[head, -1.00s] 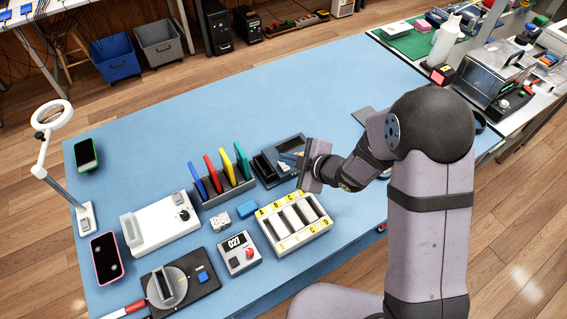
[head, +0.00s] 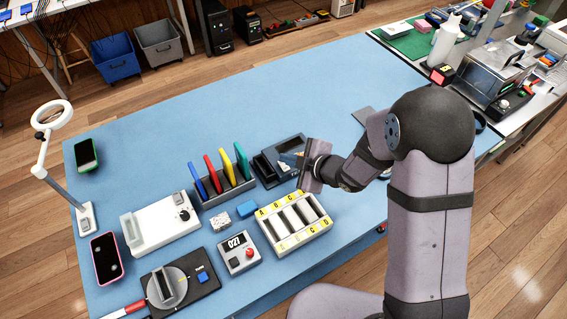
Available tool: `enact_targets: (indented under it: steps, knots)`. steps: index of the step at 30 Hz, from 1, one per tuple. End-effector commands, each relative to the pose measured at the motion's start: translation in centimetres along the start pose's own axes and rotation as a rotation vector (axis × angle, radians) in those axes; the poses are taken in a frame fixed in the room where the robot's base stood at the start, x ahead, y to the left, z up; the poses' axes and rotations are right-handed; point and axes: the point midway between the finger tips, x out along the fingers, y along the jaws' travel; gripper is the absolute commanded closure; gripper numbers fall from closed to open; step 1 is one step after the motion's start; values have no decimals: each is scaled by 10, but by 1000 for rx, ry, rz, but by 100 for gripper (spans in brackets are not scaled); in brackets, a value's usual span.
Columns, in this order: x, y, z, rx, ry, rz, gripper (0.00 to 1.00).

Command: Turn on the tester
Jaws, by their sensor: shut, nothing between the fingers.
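A white box with a slot at its left end and a black knob at its right (head: 160,224) stands on the left of the blue table; it looks like the tester. Its knob (head: 184,214) is too small to read for its setting. My gripper (head: 301,185) is shut and empty, well to the right of the white box, above the far edge of the lettered tray. Its fingertips are small and partly hidden in this view.
Between them stand a rack of coloured panels (head: 212,203), a blue block (head: 247,209) and a grey counter box (head: 238,253). The lettered tray (head: 297,238) is below my gripper. Phones (head: 106,258) and a ring lamp (head: 86,219) stand left. The table's far middle is clear.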

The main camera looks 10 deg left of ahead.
Motion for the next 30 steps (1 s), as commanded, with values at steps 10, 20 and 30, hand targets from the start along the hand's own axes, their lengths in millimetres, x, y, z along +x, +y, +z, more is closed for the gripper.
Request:
enact_targets:
  steps: [10,20,30]
  knots:
    - [0,0,0,0,0,0,100]
    - [6,-5,4,0,0,0,100]
    - [6,-4,4,0,0,0,100]
